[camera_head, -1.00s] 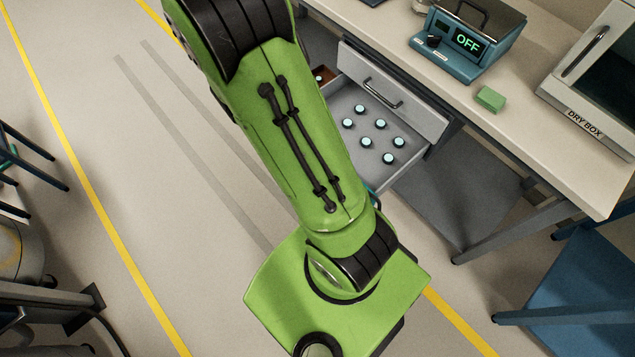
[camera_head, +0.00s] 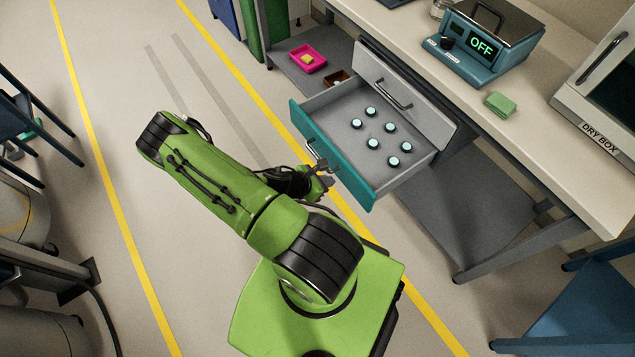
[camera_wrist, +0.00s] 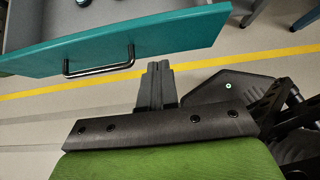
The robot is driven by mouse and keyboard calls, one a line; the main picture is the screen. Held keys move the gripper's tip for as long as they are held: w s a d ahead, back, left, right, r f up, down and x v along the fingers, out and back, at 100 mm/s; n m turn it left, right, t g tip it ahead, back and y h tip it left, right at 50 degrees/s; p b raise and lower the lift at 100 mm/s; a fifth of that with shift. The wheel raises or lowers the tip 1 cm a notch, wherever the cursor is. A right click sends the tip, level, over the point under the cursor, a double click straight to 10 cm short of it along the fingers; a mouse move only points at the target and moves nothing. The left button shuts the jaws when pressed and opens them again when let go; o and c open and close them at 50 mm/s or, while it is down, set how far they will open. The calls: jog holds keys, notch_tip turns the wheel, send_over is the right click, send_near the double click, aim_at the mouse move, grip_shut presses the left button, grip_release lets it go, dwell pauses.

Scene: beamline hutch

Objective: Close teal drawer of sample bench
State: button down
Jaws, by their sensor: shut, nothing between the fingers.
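The teal drawer (camera_head: 327,152) of the sample bench (camera_head: 470,100) stands pulled out. Several small light-topped vials (camera_head: 390,127) stand on its grey floor. Its teal front carries a dark bar handle (camera_head: 318,154), which also shows in the wrist view (camera_wrist: 98,68). My gripper (camera_head: 326,174) is just outside the teal front, near the handle. In the wrist view my gripper (camera_wrist: 158,72) has its fingers together and empty, below the lower edge of the drawer front and right of the handle. I cannot tell whether the fingers touch the front.
A grey drawer (camera_head: 405,95) above is shut or nearly so. On the benchtop are a blue device reading OFF (camera_head: 480,45), a green block (camera_head: 500,104) and a dry box (camera_head: 600,85). A pink tray (camera_head: 307,58) sits on the lower shelf.

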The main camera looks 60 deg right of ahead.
aim_at(350, 173)
jog(key=s+d, duration=0.1)
jog(key=d+f, duration=0.1)
jog(key=d, duration=0.1)
jog(key=s+d+f+b, duration=0.1)
jog(key=d, duration=0.1)
jog(key=shift+s, duration=0.3)
jog(key=shift+s+d, duration=0.15)
jog(key=shift+d, duration=0.15)
jog(key=shift+s+d, duration=0.1)
jog(key=shift+d, duration=0.1)
jog(key=s+d+p, duration=0.2)
jog(key=s+d, duration=0.3)
jog(key=d, duration=0.5)
jog(key=s+d+p, duration=0.2)
jog(key=s+d, duration=0.3)
jog(key=d, duration=0.6)
jog(key=shift+s, duration=0.4)
